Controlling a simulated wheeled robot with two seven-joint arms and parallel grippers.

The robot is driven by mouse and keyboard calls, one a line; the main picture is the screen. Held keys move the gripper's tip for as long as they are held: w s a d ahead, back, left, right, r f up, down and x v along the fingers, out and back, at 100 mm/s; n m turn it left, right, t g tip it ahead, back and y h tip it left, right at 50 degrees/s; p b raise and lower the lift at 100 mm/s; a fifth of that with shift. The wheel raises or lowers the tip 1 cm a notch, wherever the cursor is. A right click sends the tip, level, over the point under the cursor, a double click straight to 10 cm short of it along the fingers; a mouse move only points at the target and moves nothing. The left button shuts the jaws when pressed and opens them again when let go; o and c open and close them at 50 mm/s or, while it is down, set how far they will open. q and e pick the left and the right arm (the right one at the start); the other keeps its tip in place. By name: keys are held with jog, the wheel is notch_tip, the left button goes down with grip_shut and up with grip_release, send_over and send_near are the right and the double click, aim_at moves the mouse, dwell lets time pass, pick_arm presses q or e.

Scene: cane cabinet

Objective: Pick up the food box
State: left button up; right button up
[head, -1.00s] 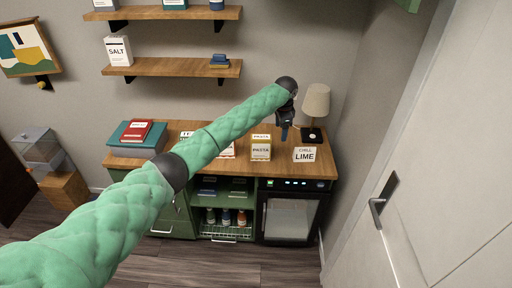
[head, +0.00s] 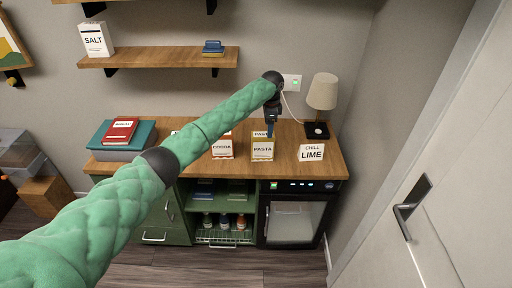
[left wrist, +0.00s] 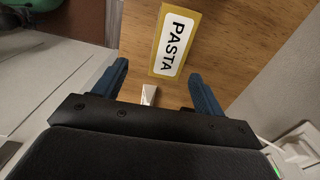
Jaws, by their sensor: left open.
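A pasta box (head: 262,148), yellow and white with a "PASTA" label, stands upright on the wooden cabinet top (head: 205,168). My left gripper (head: 270,131) is just above and behind it, pointing down, and partly covers its upper edge. In the left wrist view the jaws (left wrist: 158,72) are open and empty, with the pasta box (left wrist: 174,42) ahead of the gap between the fingertips. I cannot tell whether a finger touches it. A cocoa box (head: 222,148) stands to its left, and another box is mostly hidden behind my arm. My right gripper is not in view.
A "CHILL LIME" card (head: 311,152) stands right of the pasta box, and a lamp (head: 321,95) is behind it. Books (head: 120,132) lie at the left end. A shelf (head: 160,58) is above; a white door (head: 430,160) is at the right.

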aim_at(265, 134)
pick_arm(q)
jog(key=f, duration=0.1)
jog(key=f+b, duration=0.1)
jog(key=w+a+f+b, duration=0.1)
jog(key=shift+w+a+f, duration=0.1)
jog(key=shift+f, duration=0.1)
jog(key=shift+d, duration=0.2)
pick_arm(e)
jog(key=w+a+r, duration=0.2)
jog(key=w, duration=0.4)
pick_arm(q)
jog(key=shift+a+f+p, duration=0.1)
jog(key=shift+f+p, duration=0.2)
jog(key=shift+p, duration=0.05)
jog(key=shift+a+f, duration=0.15)
jog(key=shift+f, duration=0.2)
jog(key=shift+f+p, duration=0.35)
jog(key=shift+f, duration=0.45)
jog(key=f+p, duration=0.1)
jog(key=f, duration=0.1)
jog(key=a+f+p, duration=0.1)
jog(key=f+p, duration=0.1)
jog(key=shift+f, duration=0.35)
jog(key=c, duration=1.2)
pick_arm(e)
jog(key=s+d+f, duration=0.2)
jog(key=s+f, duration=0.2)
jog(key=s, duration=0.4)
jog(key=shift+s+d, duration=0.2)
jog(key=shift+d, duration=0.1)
